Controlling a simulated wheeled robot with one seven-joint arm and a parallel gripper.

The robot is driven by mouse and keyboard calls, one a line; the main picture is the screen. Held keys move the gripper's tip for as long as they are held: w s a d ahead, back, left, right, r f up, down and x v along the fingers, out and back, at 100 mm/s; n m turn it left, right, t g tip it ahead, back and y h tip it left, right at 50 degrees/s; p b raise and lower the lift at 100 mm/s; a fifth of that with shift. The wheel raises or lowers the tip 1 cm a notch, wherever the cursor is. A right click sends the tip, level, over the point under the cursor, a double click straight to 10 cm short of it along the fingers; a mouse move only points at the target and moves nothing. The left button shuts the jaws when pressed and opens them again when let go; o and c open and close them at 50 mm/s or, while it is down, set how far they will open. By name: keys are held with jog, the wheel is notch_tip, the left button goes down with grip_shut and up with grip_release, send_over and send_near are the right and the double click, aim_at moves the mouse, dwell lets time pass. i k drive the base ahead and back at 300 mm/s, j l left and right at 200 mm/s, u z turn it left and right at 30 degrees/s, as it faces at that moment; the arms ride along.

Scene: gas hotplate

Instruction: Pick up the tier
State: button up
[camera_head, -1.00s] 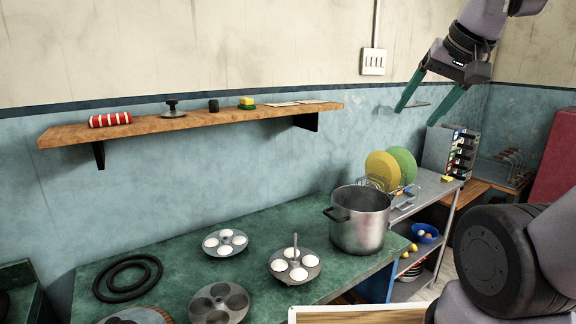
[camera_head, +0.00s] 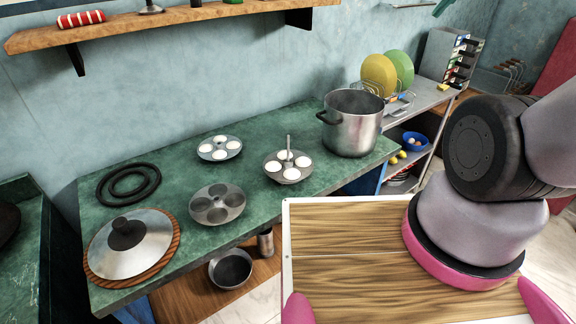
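Three round metal tiers with hollows lie on the green table (camera_head: 262,131). The back tier (camera_head: 220,137) holds white cakes. The right tier (camera_head: 270,169) also holds white cakes and has an upright stem at its centre. The front tier (camera_head: 217,214) has empty hollows. A large steel pot (camera_head: 352,135) stands open to their right, its inside largely hidden.
A rack with yellow (camera_head: 379,76) and green plates stands right of the pot. A wooden shelf (camera_head: 190,17) hangs above. A steel bowl (camera_head: 231,268) sits below the table's front edge.

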aim_at(221, 146)
jog(key=u, duration=1.25)
jog(key=l+u, duration=0.15)
jog(key=l, duration=0.4)
jog(key=k+l+u, duration=0.1)
jog(key=l, duration=0.5)
jog(key=k+l+u, duration=0.15)
jog(key=l, duration=0.4)
